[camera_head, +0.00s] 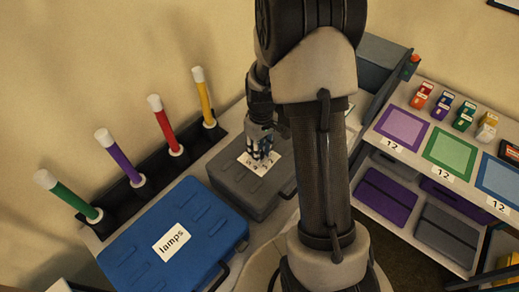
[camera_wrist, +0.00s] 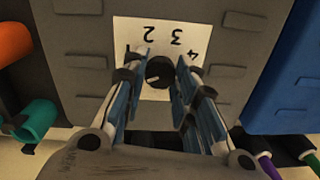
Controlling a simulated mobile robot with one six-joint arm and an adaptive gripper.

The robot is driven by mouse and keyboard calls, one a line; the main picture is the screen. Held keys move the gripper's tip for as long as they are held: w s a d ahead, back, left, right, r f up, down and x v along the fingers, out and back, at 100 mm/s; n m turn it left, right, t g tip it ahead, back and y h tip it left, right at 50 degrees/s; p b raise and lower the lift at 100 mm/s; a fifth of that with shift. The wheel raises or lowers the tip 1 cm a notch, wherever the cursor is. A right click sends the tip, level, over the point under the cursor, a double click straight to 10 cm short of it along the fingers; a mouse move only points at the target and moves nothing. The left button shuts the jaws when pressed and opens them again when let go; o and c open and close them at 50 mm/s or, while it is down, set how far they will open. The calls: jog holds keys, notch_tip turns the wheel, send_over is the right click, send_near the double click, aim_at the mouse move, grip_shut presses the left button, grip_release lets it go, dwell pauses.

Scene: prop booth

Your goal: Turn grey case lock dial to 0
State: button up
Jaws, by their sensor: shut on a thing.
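The grey case (camera_head: 238,187) lies on the table beside a blue case, partly hidden behind my arm in the head view. Its lid carries a white number card (camera_head: 249,164), and the card also shows in the wrist view (camera_wrist: 185,25) with the numbers 2, 3 and 4 readable. The dark round dial (camera_wrist: 160,70) sits on that card. My gripper (camera_wrist: 160,72) is over the dial, its fingertips closed on the dial's two sides. The gripper also shows in the head view (camera_head: 260,155), above the card.
The blue case (camera_head: 185,225) labelled "lamps" lies close on the left. Green, purple, red and yellow tubes (camera_head: 165,125) stand in a black rack behind. A shelf unit with coloured mats (camera_head: 448,156) and small blocks stands right.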

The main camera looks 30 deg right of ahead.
jog(key=o, duration=1.1)
jog(key=r, duration=1.2)
jog(key=shift+d, duration=0.25)
jog(key=s+a+r+m+t, duration=0.1)
jog(key=s+a+r+t, duration=0.1)
jog(key=s+a+r, duration=0.75)
jog(key=s+a+r+t, duration=0.1)
jog(key=s, duration=0.2)
jog(key=s+a+r+m, duration=0.1)
jog(key=s, duration=0.2)
jog(key=s+a+r+t, duration=0.1)
jog(key=s, duration=0.3)
jog(key=shift+a+r+t, duration=0.25)
jog(key=shift+r+t, duration=0.05)
jog(key=shift+r, duration=0.05)
